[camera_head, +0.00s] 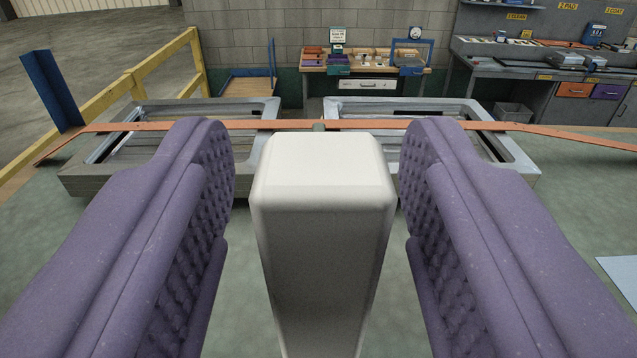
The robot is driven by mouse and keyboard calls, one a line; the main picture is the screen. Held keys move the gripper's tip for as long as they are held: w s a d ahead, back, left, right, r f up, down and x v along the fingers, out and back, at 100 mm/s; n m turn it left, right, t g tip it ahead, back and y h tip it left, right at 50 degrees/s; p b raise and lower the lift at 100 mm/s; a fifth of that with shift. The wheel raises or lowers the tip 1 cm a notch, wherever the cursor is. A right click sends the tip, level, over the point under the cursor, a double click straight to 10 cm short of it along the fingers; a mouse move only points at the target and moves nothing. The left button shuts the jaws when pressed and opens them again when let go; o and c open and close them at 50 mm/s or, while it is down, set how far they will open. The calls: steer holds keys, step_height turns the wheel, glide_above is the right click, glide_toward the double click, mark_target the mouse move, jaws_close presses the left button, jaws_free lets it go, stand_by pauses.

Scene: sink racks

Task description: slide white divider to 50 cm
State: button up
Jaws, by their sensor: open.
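The white divider (322,235) is an upright block with rounded edges, in the middle of the head camera view. My gripper (320,160) has two purple padded fingers, one on each side of the block. The fingers are open. A narrow gap shows on the left of the block and a smaller one on the right, so neither finger visibly touches it. The block's foot is cut off by the lower frame edge. No 50 cm mark can be read.
Two grey metal racks (75,183) and (515,180) lie beyond the divider. A long orange strip (265,124) runs across them. Workbenches and a yellow railing stand farther back.

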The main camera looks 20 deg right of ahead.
steer(key=v, duration=0.5)
steer(key=shift+s+r+p, duration=0.15)
steer(key=shift+r+p, duration=0.05)
steer(key=shift+p, duration=0.2)
steer(key=shift+s+a+f, duration=0.1)
steer(key=shift+s+a, duration=0.05)
steer(key=shift+s, duration=0.2)
steer(key=shift+f, duration=0.1)
steer(key=s+a+f+n+g+y+b, duration=0.1)
steer(key=a+f+b, duration=0.5)
steer(key=b, duration=0.8)
steer(key=s+a+f+n+y+b, duration=0.2)
steer(key=s+a+f+y+b, duration=0.2)
steer(key=b, duration=1)
step_height(320, 180, down, 4)
steer(key=shift+s+a+f+n+g+y, duration=0.2)
steer(key=shift+s+a+n+g+y, duration=0.15)
steer(key=shift+s+a, duration=0.75)
steer(key=shift+w, duration=0.15)
